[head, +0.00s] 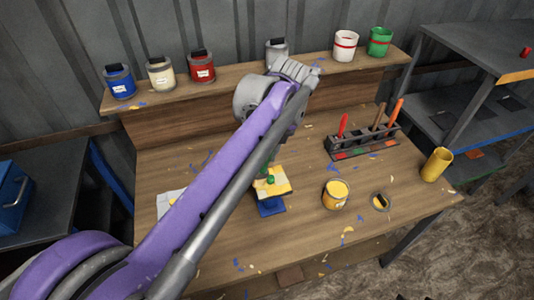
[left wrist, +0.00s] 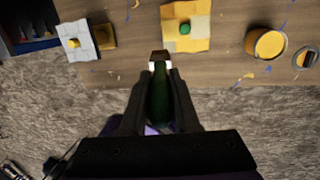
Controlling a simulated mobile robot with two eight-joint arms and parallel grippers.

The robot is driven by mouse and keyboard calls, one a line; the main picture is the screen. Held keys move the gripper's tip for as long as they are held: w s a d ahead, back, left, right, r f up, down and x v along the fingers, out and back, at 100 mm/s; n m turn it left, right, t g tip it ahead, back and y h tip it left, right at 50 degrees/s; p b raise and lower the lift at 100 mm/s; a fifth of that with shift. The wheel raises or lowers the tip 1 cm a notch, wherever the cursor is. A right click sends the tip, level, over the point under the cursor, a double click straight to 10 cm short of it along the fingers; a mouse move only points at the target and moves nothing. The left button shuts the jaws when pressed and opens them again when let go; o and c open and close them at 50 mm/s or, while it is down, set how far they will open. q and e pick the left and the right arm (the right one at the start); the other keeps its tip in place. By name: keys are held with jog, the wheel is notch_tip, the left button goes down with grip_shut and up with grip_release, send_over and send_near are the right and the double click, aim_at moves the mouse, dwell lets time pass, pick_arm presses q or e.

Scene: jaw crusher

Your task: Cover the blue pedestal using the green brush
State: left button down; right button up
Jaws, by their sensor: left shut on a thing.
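The blue pedestal (head: 271,206) stands on the workbench right of my purple left arm. In the left wrist view the pedestal's top (left wrist: 199,32) is at upper centre. My left gripper (left wrist: 160,82) is shut on the green brush (left wrist: 160,105), bristles pointing toward the pedestal's near edge. I cannot tell whether they touch it. In the head view my arm hides the gripper. My right gripper is not in view.
Behind are a brush rack (head: 345,154) and a shelf of paint cans. A yellow cup (head: 436,165) is at the right edge.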

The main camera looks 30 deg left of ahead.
pick_arm(q)
jog(key=shift+s+n, duration=0.1)
jog(key=shift+n, duration=0.5)
jog(key=n, duration=0.3)
jog(key=shift+g, duration=0.4)
jog(key=n+h, duration=0.1)
jog(key=n, duration=0.4)
jog(key=n+h, duration=0.1)
jog(key=n, duration=0.4)
jog(key=shift+g, duration=0.4)
jog(key=n, duration=0.4)
jog(key=shift+h, duration=0.4)
